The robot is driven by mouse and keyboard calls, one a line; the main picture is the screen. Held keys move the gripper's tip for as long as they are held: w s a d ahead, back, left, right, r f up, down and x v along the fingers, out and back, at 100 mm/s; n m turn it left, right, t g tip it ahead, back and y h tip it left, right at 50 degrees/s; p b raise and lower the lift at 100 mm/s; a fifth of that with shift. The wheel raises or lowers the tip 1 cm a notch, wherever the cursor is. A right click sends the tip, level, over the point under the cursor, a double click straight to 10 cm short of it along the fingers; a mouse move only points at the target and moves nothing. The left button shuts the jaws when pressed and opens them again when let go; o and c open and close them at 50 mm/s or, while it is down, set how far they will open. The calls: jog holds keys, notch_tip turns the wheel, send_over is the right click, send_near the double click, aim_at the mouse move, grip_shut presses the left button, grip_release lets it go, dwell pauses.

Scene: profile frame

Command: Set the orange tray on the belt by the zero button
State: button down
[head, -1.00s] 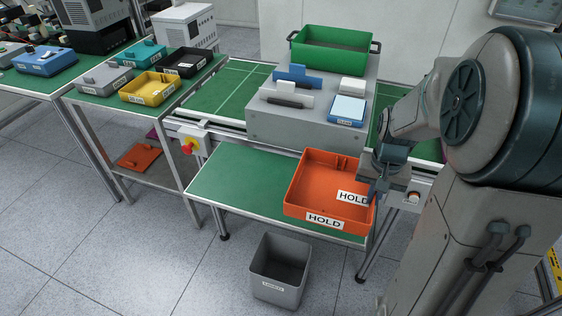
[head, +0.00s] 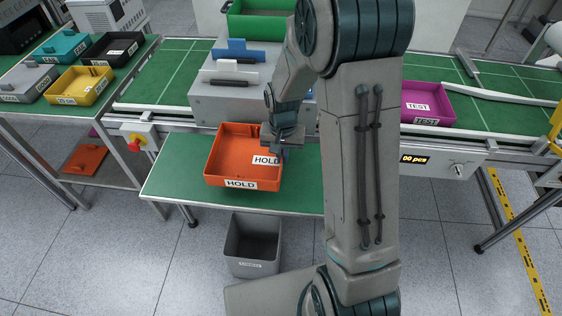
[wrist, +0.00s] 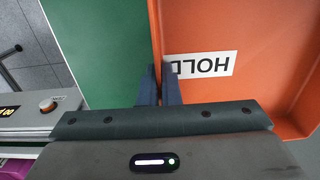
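The orange tray (head: 213,160), labelled HOLD on two walls, is over the low green bench in the head view; I cannot tell if it rests or hangs just above. My gripper (head: 276,150) is at its right wall. In the wrist view, the fingers of my gripper (wrist: 161,85) sit close on both sides of the wall of the orange tray (wrist: 215,25). The green belt (head: 490,118) runs behind and to the right.
A purple TEST tray (head: 425,98) stands on the belt behind the button. A grey housing (head: 205,105) with a green bin (head: 262,22) spans the belt. A red stop button (head: 134,145) is at left. A grey waste bin (head: 253,245) stands below the low bench (head: 170,190).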

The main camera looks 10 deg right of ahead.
jog(key=shift+f+p, duration=0.4)
jog(key=shift+f, duration=1.65)
jog(key=shift+f, duration=0.1)
jog(key=shift+f, duration=0.15)
jog(key=c, duration=1.6)
grip_release()
jog(key=shift+c, duration=0.2)
jog(key=shift+r, duration=0.2)
